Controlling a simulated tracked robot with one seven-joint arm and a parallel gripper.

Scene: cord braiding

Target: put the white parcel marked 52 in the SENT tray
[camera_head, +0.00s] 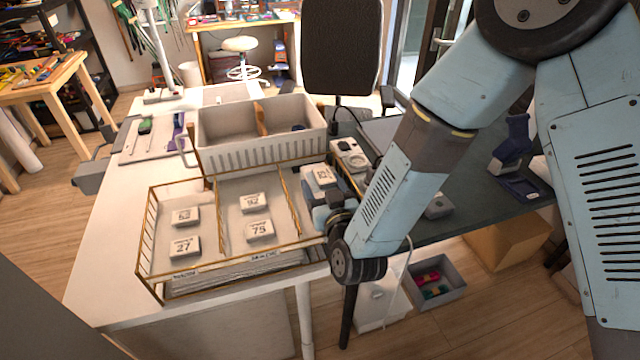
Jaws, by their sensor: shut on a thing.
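A white parcel (319,175) is at my gripper (324,200), which is shut on it over the right part of the gold-wire tray rack (153,229). Its black number is small and slanted; I cannot read it surely. Another white parcel (185,216) in the left compartment has a number that looks like 52 or 53. A parcel marked 27 (185,247) lies in front of it. The middle compartment holds a parcel that looks like 92 (252,203) and one marked 75 (260,231). The front tray labels are too small to read, so I cannot tell which is SENT. My forearm hides the rack's right end.
A white two-part bin (250,158) stands behind the rack. A board with tools (150,142) lies at the back left. The white table (107,240) is clear left of the rack. A grey bin (436,284) stands on the floor at right.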

